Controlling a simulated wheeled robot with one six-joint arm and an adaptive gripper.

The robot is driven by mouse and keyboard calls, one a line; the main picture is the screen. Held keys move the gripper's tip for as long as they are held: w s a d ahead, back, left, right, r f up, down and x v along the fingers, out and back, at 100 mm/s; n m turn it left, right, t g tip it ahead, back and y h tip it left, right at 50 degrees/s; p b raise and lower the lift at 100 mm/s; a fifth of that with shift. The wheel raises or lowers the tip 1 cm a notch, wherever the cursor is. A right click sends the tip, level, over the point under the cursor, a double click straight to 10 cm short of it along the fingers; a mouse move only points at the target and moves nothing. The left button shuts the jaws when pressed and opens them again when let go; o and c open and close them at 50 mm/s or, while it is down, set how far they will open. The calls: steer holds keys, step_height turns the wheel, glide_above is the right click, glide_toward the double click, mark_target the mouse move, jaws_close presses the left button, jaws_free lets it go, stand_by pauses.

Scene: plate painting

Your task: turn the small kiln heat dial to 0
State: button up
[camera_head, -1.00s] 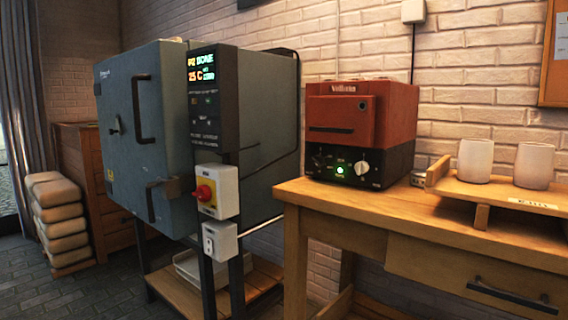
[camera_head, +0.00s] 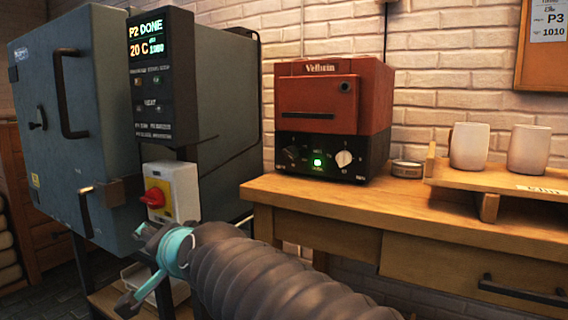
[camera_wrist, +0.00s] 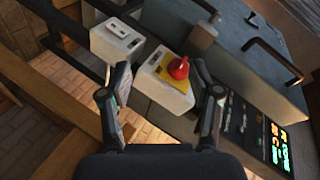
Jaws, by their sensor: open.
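The small red kiln (camera_head: 330,100) stands on the wooden table, with a black control panel at its base. The knob labels are too small to read, so I cannot tell the dial's setting. My gripper (camera_head: 136,268) is open and empty, lower left of the small kiln and in front of the large kiln. In the wrist view my gripper (camera_wrist: 161,74) faces the large kiln's red switch (camera_wrist: 178,67); the small kiln is not in that view.
The large grey kiln (camera_head: 60,130) stands at left, its display (camera_head: 146,36) reading P2 DONE, 20 C. On the wooden table (camera_head: 400,212) are a small tin (camera_head: 406,169) and a raised board with two pale cups (camera_head: 469,146). The table's front strip is clear.

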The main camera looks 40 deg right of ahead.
steer(key=w+d+r+m+t+h+b, duration=0.2)
steer(key=w+d+r+m+h, duration=0.35)
steer(key=m, duration=0.35)
steer(key=w+d+r+m+t+h+b, duration=0.15)
steer(key=w+d+r+m+h, duration=0.25)
steer(key=d+r+m, duration=0.45)
steer(key=m+g+h+b, duration=0.2)
steer(key=m+g+h, duration=0.8)
steer(key=m, duration=1.2)
glide_toward(287, 155)
steer(key=shift+n+g+y, duration=0.25)
steer(key=shift+y, duration=0.5)
steer(key=x, duration=0.3)
steer(key=r+x, duration=0.1)
steer(key=x, duration=0.6)
steer(key=shift+d+r, duration=0.1)
steer(key=shift+r, duration=0.15)
steer(key=c, duration=1.1)
steer(key=shift+p, duration=0.3)
steer(key=shift+c, duration=0.2)
